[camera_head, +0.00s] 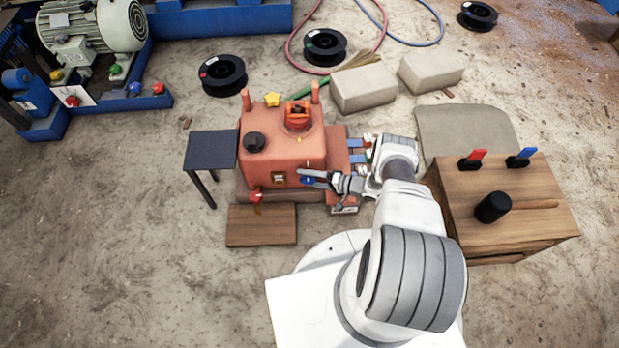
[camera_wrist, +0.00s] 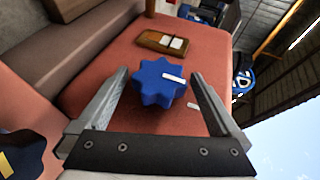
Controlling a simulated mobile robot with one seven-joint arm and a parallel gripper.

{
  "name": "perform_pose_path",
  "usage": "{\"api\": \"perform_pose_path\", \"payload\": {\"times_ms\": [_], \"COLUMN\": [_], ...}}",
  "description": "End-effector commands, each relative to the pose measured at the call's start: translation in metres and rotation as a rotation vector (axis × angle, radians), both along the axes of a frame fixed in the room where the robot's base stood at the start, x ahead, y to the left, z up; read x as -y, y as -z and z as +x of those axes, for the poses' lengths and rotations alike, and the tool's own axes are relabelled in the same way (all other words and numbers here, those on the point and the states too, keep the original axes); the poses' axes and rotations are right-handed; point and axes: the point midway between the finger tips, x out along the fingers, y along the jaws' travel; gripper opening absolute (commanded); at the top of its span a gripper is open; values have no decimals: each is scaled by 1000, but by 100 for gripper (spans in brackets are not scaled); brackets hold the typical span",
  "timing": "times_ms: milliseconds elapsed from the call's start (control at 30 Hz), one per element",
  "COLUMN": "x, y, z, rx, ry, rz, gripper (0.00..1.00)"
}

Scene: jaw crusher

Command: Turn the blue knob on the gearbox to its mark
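The gearbox (camera_head: 268,150) is an orange-red housing in the middle of the head view. The blue knob (camera_wrist: 157,83) sits on its face, star-shaped with a white pointer line. In the head view the knob (camera_head: 308,180) is partly hidden by my gripper. A short white mark (camera_wrist: 193,106) lies on the red face near the knob, apart from the pointer line. My gripper (camera_wrist: 158,98) is open, with one finger on each side of the knob. Gaps show between the fingers and the knob, and I see no contact.
A gauge-like plate (camera_wrist: 162,41) is on the same face. A red knob (camera_head: 256,195) sits low on the gearbox. A wooden cabinet (camera_head: 500,215) with red and blue levers stands at right. A dark small table (camera_head: 210,150) stands at left. Stone blocks (camera_head: 363,88) lie behind.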

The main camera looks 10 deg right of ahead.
Motion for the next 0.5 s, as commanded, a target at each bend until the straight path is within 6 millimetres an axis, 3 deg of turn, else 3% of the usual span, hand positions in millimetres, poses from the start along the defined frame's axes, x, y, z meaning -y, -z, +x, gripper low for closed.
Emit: {"api": "perform_pose_path", "payload": {"times_ms": [500], "x": [2], "y": [-2], "z": [1], "rx": [-20], "ry": [5], "rz": [-100], "gripper": [100]}}
